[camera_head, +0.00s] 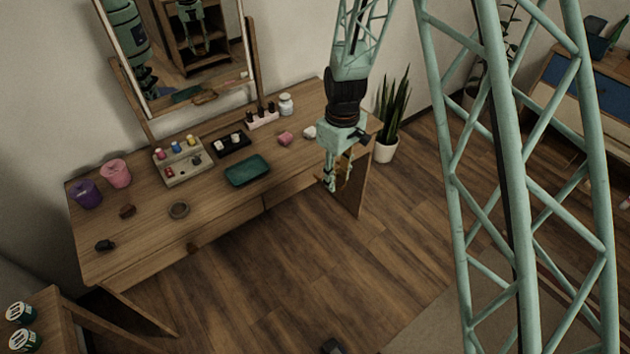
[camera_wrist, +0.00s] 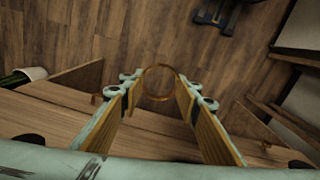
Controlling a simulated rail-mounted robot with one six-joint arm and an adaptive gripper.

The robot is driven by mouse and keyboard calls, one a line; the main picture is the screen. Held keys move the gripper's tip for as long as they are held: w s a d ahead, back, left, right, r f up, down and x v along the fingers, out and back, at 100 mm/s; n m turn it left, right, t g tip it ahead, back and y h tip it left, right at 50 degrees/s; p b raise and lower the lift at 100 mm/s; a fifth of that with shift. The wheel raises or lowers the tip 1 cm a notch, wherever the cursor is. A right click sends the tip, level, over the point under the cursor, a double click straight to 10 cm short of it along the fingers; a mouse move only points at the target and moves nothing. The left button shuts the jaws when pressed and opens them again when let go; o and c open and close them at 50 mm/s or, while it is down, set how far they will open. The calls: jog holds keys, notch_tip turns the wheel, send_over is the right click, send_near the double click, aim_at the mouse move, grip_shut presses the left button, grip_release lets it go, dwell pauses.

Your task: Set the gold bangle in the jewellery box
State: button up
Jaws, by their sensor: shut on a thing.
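The gold bangle (camera_wrist: 158,98) shows as a thin ring between the fingertips of my gripper (camera_wrist: 158,86) in the wrist view. My gripper is shut on it, the fingers kept apart by its width. In the head view my gripper (camera_head: 333,186) hangs pointing down off the right front end of the dressing table, over the floor. The bangle is too small to make out clearly there. I cannot tell for sure which thing is the jewellery box; a dark compartmented tray with pale items (camera_head: 231,146) and an open green tray (camera_head: 247,170) stand on the table.
A potted plant (camera_head: 386,150) stands behind my gripper. The table's front strip is mostly clear.

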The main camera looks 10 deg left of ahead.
jog(key=w+d+m, duration=0.2)
jog(key=d+m, duration=0.9)
jog(key=d, duration=1.4)
jog(key=shift+r, duration=0.4)
